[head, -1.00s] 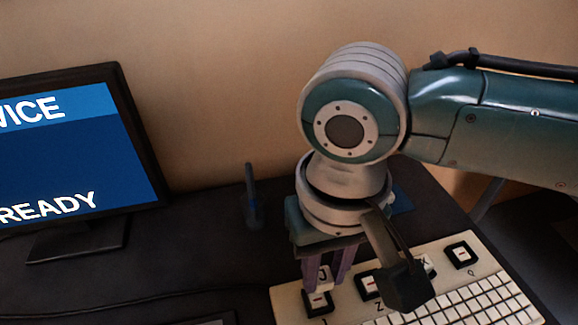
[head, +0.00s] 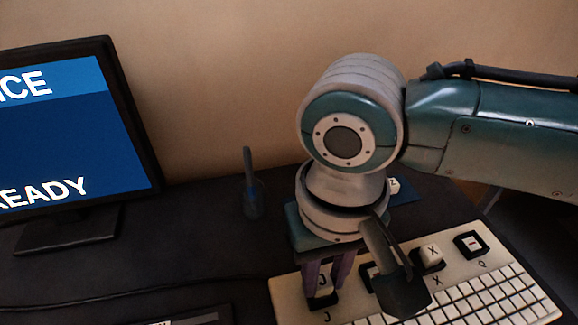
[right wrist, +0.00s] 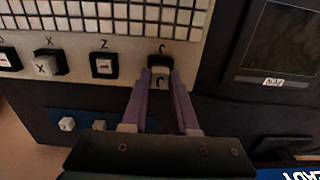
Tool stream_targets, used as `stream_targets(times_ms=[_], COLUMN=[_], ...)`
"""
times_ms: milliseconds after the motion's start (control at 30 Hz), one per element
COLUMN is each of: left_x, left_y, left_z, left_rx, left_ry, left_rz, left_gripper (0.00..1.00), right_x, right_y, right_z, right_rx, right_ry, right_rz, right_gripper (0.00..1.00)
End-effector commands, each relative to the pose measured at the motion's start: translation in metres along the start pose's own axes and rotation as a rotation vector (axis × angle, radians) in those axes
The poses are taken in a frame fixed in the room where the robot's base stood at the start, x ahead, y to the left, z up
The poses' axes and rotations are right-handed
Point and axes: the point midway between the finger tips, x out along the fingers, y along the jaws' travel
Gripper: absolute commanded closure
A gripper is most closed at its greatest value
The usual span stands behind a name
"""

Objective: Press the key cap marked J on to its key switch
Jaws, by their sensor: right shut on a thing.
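The white key cap marked J (head: 322,283) is between the fingers of my right gripper (head: 326,278), which is shut on it. The cap is over the black J key switch (head: 323,301), above the printed J on the keyboard panel. It looks very close to the switch or touching it; I cannot tell whether it is seated. In the right wrist view the fingers (right wrist: 160,78) pinch the cap (right wrist: 160,83) at the J switch (right wrist: 160,62), hiding part of it. My left gripper is out of view.
The white keyboard panel (head: 290,289) also has the Z switch (right wrist: 103,65), an X switch with its X cap (head: 432,254), and a bare Q switch (head: 472,243). Two loose caps lie on a blue mat (right wrist: 82,130) behind. A monitor (head: 70,140) and a dark-blue upright tool (head: 252,190) stand left.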

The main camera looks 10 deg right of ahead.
Motion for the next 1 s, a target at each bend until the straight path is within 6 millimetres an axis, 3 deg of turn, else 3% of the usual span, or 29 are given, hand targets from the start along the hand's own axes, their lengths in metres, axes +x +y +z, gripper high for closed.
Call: stream_targets(times_ms=[1000], left_x=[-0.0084], left_y=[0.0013], left_z=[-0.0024], left_rx=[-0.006], left_ry=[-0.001], left_rz=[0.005], left_gripper=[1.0], right_x=[-0.0002], right_y=[-0.0001], right_z=[0.0002], right_rx=[0.0], right_ry=[0.0], right_rz=[0.0], right_gripper=[1.0])
